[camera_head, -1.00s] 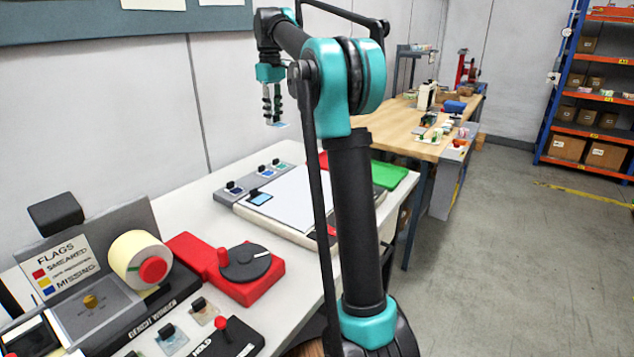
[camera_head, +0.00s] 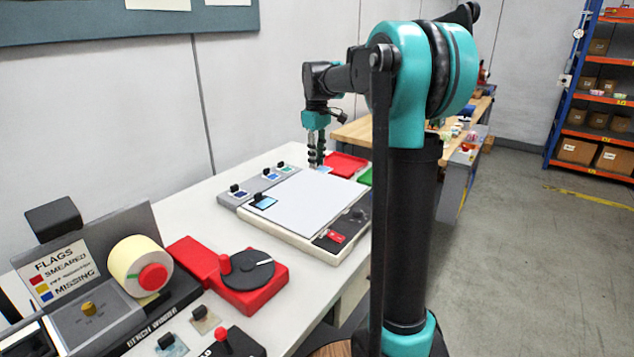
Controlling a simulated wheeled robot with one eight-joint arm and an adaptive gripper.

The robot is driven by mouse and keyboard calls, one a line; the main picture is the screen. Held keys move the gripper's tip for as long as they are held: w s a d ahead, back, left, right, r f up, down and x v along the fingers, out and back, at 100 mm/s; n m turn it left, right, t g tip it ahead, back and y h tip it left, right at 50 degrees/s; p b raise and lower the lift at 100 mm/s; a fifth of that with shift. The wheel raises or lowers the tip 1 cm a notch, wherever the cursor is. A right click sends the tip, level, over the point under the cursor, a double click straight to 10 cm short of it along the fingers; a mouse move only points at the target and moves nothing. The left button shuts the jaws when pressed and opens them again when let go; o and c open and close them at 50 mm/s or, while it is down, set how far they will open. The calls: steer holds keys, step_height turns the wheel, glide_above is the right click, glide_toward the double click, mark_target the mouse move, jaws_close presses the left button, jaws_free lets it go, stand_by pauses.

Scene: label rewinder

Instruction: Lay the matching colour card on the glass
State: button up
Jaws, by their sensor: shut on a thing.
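The light glass (camera_head: 305,208) is the pale panel of a flat unit on the white bench. My gripper (camera_head: 316,163) is shut on a small pale blue card (camera_head: 323,169), over or just past the glass's far edge; I cannot tell whether the card touches anything. A grey card rack (camera_head: 255,188) along the glass's left side holds several knobbed cards in blue and green tones. The held card's exact shade is too small to judge.
A red tray (camera_head: 346,164) and a partly hidden green tray (camera_head: 366,177) stand beyond the glass. A red rewinder with a black crank disc (camera_head: 246,268) and a bench winder (camera_head: 139,265) are nearer. My arm hides the bench's right side.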

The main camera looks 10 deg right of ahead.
mark_target(317, 191)
steer(key=shift+f, duration=4)
steer(key=shift+f, duration=0.1)
steer(key=o, duration=0.8)
steer(key=shift+o, duration=0.2)
step_height(317, 191, up, 12)
steer(key=shift+r, duration=0.15)
